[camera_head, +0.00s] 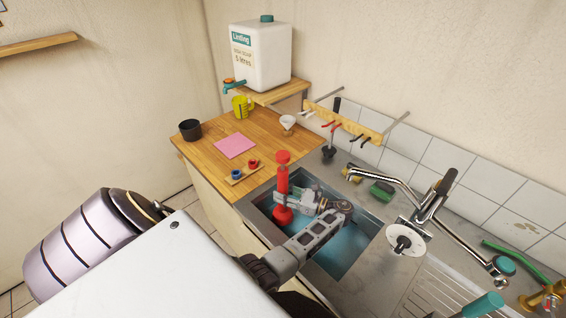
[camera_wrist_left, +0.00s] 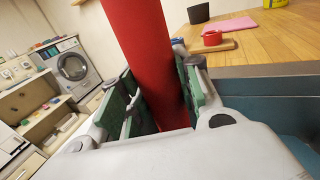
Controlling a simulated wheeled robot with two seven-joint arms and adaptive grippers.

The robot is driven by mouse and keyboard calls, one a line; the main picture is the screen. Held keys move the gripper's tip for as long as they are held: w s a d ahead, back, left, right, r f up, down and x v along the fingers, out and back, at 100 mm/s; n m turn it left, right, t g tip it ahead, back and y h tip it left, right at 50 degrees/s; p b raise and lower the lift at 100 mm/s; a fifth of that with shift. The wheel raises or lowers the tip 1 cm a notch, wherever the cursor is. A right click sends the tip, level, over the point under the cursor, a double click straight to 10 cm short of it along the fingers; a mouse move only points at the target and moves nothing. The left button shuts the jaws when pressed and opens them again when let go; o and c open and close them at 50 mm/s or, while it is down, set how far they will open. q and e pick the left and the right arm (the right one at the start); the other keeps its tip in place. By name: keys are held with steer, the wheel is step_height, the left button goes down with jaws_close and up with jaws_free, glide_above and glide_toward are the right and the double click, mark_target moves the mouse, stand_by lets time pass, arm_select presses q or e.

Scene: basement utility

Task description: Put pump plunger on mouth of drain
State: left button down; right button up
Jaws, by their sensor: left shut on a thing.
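The red pump plunger (camera_head: 283,176) is upright over the left part of the sink basin (camera_head: 349,268). My left gripper (camera_head: 287,201) is shut on its red body, with the plunger's wide lower end showing below the fingers. In the left wrist view the red body (camera_wrist_left: 140,45) stands slightly tilted between the green finger pads of the left gripper (camera_wrist_left: 160,103). I cannot make out the drain mouth in the basin, which looks blue and is partly covered by my arm. I cannot tell whether the plunger's lower end touches anything. My right gripper is not in view.
A chrome tap (camera_head: 400,190) arches over the counter behind and right of the basin. A white disc (camera_head: 405,240) with a dark centre shows at the right. The wooden worktop (camera_head: 205,150) at left holds cups and a pink cloth (camera_head: 235,146). A green sponge (camera_head: 382,191) lies behind the basin.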

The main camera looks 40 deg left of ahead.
arm_select(q)
steer(key=shift+f, duration=0.1)
steer(key=shift+f, duration=1.95)
steer(key=shift+f+b, duration=0.15)
steer(key=shift+b, duration=0.25)
steer(key=c, duration=1)
jaws_free()
steer(key=shift+r, duration=0.2)
steer(key=b+v, duration=0.2)
steer(key=v, duration=0.5)
steer(key=shift+d, duration=0.25)
